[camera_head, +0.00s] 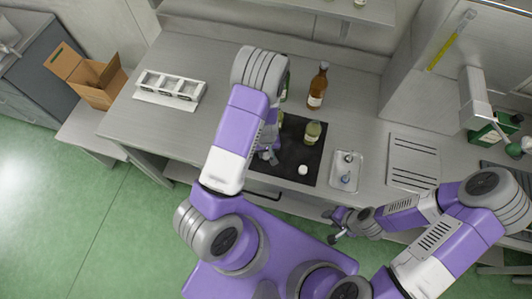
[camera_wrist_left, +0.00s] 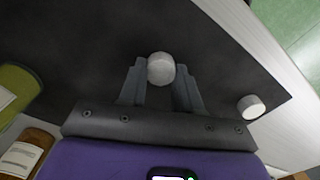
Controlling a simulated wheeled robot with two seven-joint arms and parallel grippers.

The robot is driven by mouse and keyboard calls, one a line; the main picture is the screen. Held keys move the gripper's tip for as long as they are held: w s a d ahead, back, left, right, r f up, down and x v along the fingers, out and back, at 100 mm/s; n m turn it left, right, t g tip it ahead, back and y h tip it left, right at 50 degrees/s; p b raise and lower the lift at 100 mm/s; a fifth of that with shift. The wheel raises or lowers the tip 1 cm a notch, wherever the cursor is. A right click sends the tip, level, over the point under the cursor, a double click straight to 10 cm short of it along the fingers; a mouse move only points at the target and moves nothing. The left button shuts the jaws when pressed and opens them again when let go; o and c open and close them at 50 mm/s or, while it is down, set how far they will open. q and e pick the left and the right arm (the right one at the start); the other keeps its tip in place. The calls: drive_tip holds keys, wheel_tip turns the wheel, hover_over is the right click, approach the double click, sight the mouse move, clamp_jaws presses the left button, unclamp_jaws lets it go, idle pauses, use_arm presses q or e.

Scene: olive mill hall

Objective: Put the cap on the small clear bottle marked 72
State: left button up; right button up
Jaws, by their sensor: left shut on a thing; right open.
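My left gripper (camera_head: 268,156) is over the dark mat (camera_head: 262,178), partly hidden by its own arm. In the left wrist view its fingers (camera_wrist_left: 160,88) are shut on a small round white cap (camera_wrist_left: 160,69). A second white cap (camera_head: 302,170) lies on the mat near its front edge; it also shows in the wrist view (camera_wrist_left: 251,107). A small bottle with yellow-green contents (camera_head: 312,132) stands on the mat, right of the left gripper. No number 72 is readable on any bottle. My right gripper (camera_head: 337,226) is open and empty, in front of the counter edge.
A brown bottle (camera_head: 317,87) stands behind the mat. Another greenish bottle (camera_head: 284,91) is mostly hidden by my left arm. A metal tray (camera_head: 337,184) with small items lies right of the mat. A white rack (camera_head: 168,88) stands at the left; the counter between is clear.

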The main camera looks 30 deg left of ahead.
sight(266, 154)
use_arm(q)
wheel_tip(266, 154, up, 10)
drive_tip(key=p, duration=0.1)
drive_tip(key=shift+f, duration=0.15)
idle(0.4)
drive_tip(key=w+d+f+m+b, duration=0.1)
drive_tip(key=f+m+b, duration=0.1)
drive_tip(key=b, duration=0.3)
drive_tip(key=w+d+f+m+b, duration=0.1)
drive_tip(key=d+f+m+b, duration=0.1)
drive_tip(key=b, duration=0.3)
drive_tip(key=d+f+m+b, duration=0.2)
drive_tip(key=f+b, duration=0.2)
drive_tip(key=b, duration=0.1)
drive_tip(key=shift+w, duration=0.4)
drive_tip(key=shift+d+f+m+b, duration=0.15)
drive_tip(key=shift+f+m+b, duration=0.05)
drive_tip(key=shift+m+b, duration=0.45)
drive_tip(key=shift+w, duration=0.1)
